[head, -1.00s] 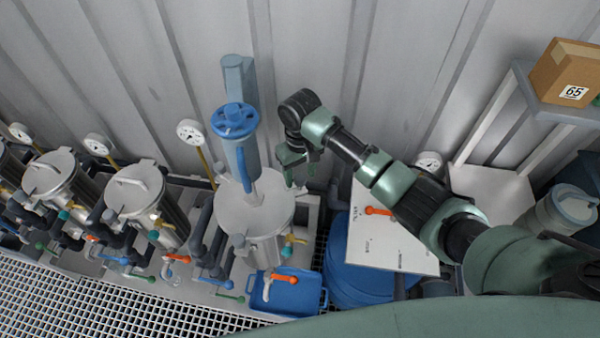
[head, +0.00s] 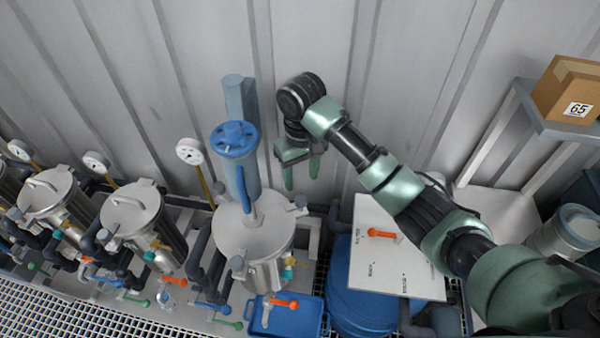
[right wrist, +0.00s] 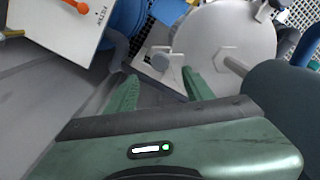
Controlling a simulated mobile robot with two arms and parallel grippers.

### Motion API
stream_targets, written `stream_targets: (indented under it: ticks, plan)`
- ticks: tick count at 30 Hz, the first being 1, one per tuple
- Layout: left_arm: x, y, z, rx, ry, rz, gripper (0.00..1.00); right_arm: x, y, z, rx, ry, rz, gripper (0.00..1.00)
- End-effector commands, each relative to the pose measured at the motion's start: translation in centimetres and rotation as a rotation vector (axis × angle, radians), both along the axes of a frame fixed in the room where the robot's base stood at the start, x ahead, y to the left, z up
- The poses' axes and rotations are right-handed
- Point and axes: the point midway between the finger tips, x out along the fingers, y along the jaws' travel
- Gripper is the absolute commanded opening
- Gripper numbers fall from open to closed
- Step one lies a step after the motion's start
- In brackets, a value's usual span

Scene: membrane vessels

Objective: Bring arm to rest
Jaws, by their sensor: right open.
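My right arm reaches in from the right in the head view. Its right gripper (head: 301,172) points down with its two green fingers apart and nothing between them. It hangs just right of the blue filter cylinder (head: 236,165) that stands over the nearest steel vessel (head: 262,240). In the right wrist view, the open fingers (right wrist: 158,92) show with the round vessel lid (right wrist: 225,38) beyond them, apart from the fingertips. My left gripper is not in view.
A white panel (head: 390,270) with an orange handle lies over a blue drum (head: 345,300) to the right. More steel vessels (head: 130,205) with gauges are at left. A cardboard box (head: 565,90) sits on a shelf at right.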

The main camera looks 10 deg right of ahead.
Motion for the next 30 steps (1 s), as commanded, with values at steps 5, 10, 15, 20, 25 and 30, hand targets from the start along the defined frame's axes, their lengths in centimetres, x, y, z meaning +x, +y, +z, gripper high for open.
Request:
stream_targets:
  ticks: [5,10,15,20,25,30]
  plan:
    - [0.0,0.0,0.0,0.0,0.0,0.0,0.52,0.0,0.0,0.0,0.0,0.0,0.0,0.52]
    - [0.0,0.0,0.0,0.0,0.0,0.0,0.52,-1.1,0.5,-1.3,0.021,-0.003,0.013,0.52]
    - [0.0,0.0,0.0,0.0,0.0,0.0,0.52,-5.6,1.9,-5.6,0.098,-0.035,0.046,0.52]
    - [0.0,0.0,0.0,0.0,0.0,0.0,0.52,-11.4,2.0,-8.9,0.174,-0.103,0.035,0.52]
    - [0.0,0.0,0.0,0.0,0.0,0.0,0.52,-17.5,-0.3,-10.4,0.191,-0.18,-0.021,0.52]
    - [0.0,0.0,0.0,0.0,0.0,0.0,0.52,-21.4,-2.9,-10.3,0.164,-0.231,-0.066,0.52]
